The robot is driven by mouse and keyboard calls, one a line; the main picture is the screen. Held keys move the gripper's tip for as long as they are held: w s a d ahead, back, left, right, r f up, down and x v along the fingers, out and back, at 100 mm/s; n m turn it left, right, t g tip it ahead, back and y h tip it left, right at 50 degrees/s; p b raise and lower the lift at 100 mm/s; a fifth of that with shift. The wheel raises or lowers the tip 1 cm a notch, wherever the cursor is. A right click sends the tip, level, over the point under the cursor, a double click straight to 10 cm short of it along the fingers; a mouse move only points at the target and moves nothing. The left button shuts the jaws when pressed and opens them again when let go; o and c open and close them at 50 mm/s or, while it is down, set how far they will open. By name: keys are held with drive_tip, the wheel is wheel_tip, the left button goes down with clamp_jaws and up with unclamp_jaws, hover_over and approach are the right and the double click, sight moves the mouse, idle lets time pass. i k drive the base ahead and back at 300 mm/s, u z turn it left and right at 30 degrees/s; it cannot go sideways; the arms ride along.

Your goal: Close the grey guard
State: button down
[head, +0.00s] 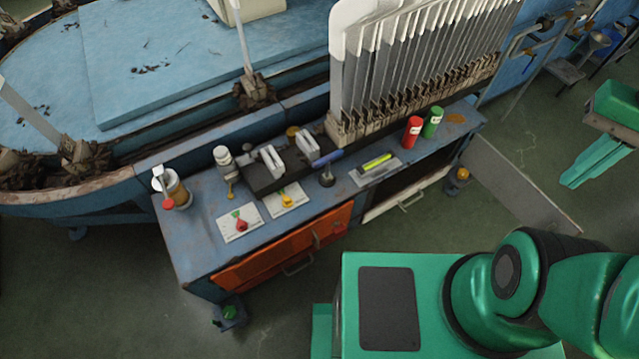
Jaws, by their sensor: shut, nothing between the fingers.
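A flat grey panel, which looks like the grey guard (522,188), stands out from the right end of the blue workbench (205,240). It angles away toward the lower right, over the green floor, so it is swung open. Its far end is apart from the bench. My arm comes in at the lower right, and its links run out of the right edge of the picture. My gripper is outside this view, so I cannot see where it is relative to the guard.
Red (412,132) and green (433,122) cylinders stand near the right end. A rack of grey boards (420,55) rises behind. Floor between bench and my base is clear.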

sight(532, 208)
drive_tip(key=z, duration=0.05)
drive_tip(key=i, duration=0.2)
drive_tip(key=u, duration=0.65)
drive_tip(key=k, duration=0.65)
drive_tip(key=z, duration=0.1)
drive_tip(key=i, duration=0.25)
drive_tip(key=z, duration=1.4)
drive_tip(key=i, duration=0.3)
drive_tip(key=u, duration=0.05)
